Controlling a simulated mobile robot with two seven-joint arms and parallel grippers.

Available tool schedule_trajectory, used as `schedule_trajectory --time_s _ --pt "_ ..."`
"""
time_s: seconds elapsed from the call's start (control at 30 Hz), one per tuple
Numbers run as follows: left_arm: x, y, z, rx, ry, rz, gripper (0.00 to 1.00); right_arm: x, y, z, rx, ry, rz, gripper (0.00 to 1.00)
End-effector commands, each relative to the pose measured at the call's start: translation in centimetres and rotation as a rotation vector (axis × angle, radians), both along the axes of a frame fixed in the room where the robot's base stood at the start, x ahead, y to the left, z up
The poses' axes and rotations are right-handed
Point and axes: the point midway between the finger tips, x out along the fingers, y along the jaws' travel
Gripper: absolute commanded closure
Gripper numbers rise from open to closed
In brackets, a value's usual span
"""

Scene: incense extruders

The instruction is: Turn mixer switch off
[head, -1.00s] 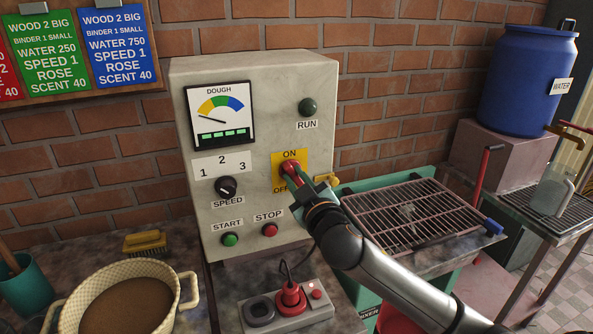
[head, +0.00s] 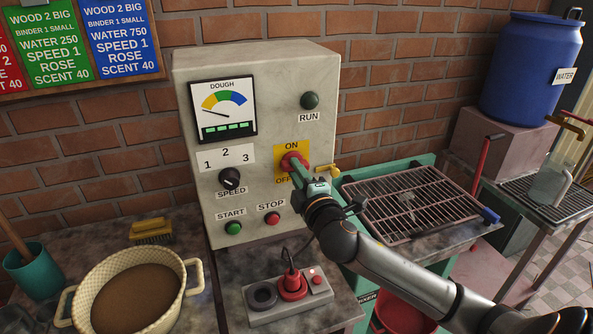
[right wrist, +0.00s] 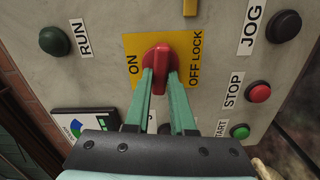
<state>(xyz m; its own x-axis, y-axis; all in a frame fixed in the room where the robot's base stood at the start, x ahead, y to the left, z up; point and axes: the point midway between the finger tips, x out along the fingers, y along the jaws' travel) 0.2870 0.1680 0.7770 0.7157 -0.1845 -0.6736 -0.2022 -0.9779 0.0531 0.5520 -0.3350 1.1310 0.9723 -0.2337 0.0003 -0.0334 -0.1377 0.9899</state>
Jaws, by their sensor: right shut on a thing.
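The mixer's control box (head: 255,95) stands against the brick wall. Its red rotary switch (right wrist: 161,62) sits on a yellow plate (right wrist: 185,80) marked ON and OFF LOCK; in the head view ON is above and OFF below. My right gripper (right wrist: 160,75) is shut on the red switch, a green finger on each side of its handle. In the right wrist view the handle lies between the two labels, pointing at neither. In the head view the gripper (head: 298,168) hides part of the switch and OFF label. My left gripper is not in view.
The box also has a dark RUN lamp (head: 310,101), a speed knob (head: 229,179), a green START button (head: 233,228) and a red STOP button (head: 272,218). A rack (head: 415,207) stands to the right.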

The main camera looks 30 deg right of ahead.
Motion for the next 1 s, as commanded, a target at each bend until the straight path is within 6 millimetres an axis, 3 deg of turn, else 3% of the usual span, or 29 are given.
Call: schedule_trajectory --time_s 0.3,0.87,0.9,1.0 --pt "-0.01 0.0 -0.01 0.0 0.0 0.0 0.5 -0.01 -0.03 -0.17 -0.127 0.033 -0.001 1.0" --pt "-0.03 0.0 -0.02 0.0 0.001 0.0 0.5 0.0 -0.01 -0.19 -0.156 0.04 -0.001 1.0" --pt "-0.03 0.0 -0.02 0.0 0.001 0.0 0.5 0.0 -0.01 -0.19 -0.156 0.04 -0.001 0.75" --pt "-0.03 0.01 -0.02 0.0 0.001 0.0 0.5 0.0 -0.01 -0.18 -0.155 0.039 -0.001 0.64"
